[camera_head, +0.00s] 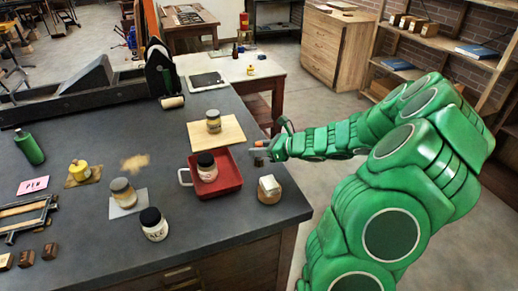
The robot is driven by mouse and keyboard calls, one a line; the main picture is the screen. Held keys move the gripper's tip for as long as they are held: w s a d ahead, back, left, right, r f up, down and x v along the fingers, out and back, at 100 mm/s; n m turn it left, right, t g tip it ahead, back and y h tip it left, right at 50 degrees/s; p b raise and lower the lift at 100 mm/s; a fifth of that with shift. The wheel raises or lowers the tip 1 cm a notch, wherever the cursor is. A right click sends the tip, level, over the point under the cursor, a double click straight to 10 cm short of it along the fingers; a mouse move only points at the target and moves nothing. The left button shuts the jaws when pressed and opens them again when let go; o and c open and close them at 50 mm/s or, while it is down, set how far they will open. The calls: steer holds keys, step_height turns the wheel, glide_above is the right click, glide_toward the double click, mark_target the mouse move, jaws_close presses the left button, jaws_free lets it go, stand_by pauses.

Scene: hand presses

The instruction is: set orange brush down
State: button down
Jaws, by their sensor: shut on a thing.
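My gripper (261,151) reaches in from the right at the end of my green arm. It is over the right edge of the dark table (225,245), to the right of the red tray. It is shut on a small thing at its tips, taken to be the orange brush. The fingers and the small size in the picture hide most of it, and its orange colour is not clear.
The red tray (231,180) holds a dark-lidded jar (207,168). A jar (213,121) stands on a tan board (232,132). A round wooden block with a pale top (269,190) is near the right edge. More jars (153,224) stand left. The front middle is clear.

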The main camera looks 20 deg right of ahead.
steer(key=shift+f, duration=0.1)
steer(key=c, duration=0.8)
jaws_free()
steer(key=shift+r, duration=0.2)
steer(key=shift+v, duration=5.95)
